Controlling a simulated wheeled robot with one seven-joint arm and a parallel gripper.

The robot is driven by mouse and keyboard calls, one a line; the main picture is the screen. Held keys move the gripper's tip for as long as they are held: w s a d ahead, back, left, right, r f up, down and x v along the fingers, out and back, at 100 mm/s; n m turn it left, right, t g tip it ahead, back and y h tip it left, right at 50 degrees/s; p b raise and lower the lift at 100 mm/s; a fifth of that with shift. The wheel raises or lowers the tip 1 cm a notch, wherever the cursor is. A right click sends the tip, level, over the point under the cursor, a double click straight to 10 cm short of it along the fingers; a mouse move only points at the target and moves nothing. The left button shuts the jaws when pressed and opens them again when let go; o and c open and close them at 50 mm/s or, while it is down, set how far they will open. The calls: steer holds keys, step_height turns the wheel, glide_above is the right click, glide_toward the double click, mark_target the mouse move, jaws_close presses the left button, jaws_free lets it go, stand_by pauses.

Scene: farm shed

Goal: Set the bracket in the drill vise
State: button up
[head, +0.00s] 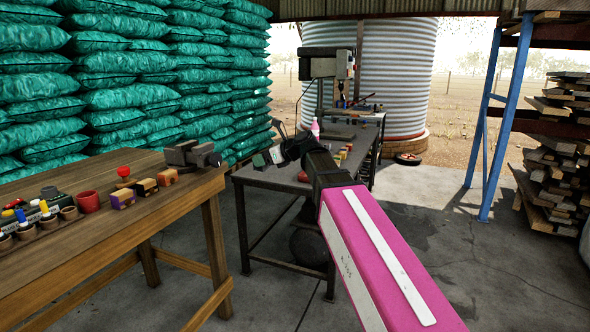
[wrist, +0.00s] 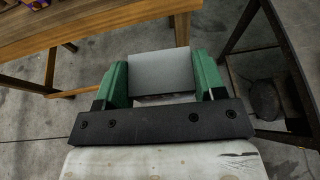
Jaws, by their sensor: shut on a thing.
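My gripper (wrist: 160,78) is shut on a flat grey piece, the bracket (wrist: 158,68), held between its two green fingers in the wrist view. In the head view my gripper (head: 268,157) is small and partly hidden by my arm, at the near left end of the dark metal bench. The bracket (head: 276,154) shows there as a pale patch. A drill press (head: 327,66) stands farther back on that bench. A dark, low shape (head: 338,134) below it may be the drill vise, but it is too small to tell. The wrist view shows floor below the bracket.
A wooden table (head: 130,215) at left carries a grey bench vise (head: 192,154), small coloured blocks, a red cup (head: 88,201) and several pots. A pink bottle (head: 315,128) and small blocks stand on the dark bench (head: 280,178). A blue post (head: 506,110) rises at right. Open floor lies right of the bench.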

steer(key=s+d+f+m+t, duration=0.1)
steer(key=s+d+f, duration=0.2)
steer(key=d+f, duration=0.8)
steer(key=s+d+f+m+t+h, duration=0.1)
steer(key=s+d+f, duration=0.3)
steer(key=d+f, duration=0.7)
steer(key=d, duration=0.7)
steer(key=shift+s+d, duration=0.15)
steer(key=shift+d, duration=0.15)
